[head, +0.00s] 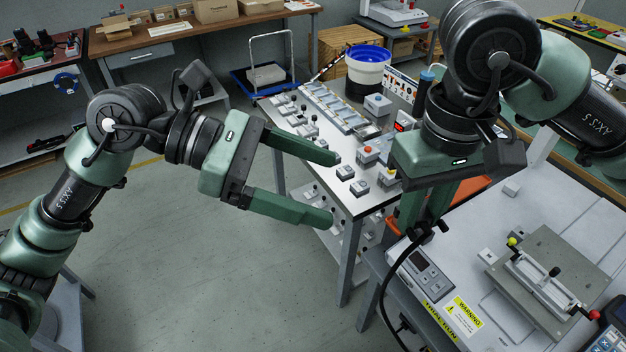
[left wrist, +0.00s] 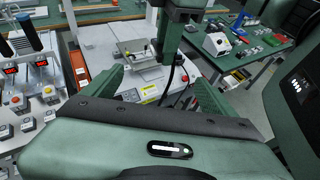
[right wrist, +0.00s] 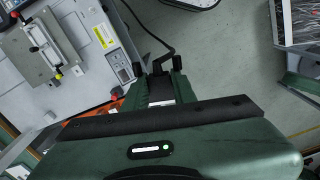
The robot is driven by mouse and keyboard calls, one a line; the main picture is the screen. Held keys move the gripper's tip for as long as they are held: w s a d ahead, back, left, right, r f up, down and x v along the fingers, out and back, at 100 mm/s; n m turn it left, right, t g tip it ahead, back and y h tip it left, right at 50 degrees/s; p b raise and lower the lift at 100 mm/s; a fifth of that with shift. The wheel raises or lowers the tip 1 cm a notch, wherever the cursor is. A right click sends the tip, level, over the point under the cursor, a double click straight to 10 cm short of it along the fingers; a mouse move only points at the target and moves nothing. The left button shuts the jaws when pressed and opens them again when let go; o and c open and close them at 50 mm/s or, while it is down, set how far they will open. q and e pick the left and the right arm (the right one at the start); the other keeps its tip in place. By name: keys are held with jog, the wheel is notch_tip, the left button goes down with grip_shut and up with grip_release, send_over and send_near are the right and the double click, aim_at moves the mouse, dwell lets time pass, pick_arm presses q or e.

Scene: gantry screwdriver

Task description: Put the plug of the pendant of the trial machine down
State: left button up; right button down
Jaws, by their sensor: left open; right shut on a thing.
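My right gripper (head: 422,222) is shut on the plug (head: 441,227), a small black piece at its fingertips. The plug also shows between the fingers in the right wrist view (right wrist: 163,66). A black cable (head: 384,290) hangs from it in a curve past the front edge of the trial machine (head: 560,215). The plug is held above the machine's front left edge, near a grey control box (head: 420,272). A dark keypad unit (head: 610,335), seemingly the pendant, shows at the lower right. My left gripper (head: 325,188) is open and empty, left of the parts table.
The parts table (head: 345,205) holds several small button boxes and a blue-rimmed bowl feeder (head: 367,70). A grey fixture plate (head: 545,255) with a clamp lies on the trial machine. Part of the machine's white top is bare. Open floor (head: 200,270) lies below my left gripper.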

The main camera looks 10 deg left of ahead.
aim_at(396, 210)
pick_arm(q)
jog(key=x, duration=1.2)
jog(key=shift+s+d+r, duration=0.15)
jog(key=shift+s+r, duration=0.1)
jog(key=shift+s, duration=0.15)
jog(key=c, duration=1.5)
jog(key=shift+c, duration=1)
pick_arm(e)
jog(key=c, duration=1.1)
grip_release()
pick_arm(q)
jog(key=shift+w, duration=0.15)
pick_arm(e)
jog(key=shift+o, duration=0.2)
jog(key=shift+s, duration=0.1)
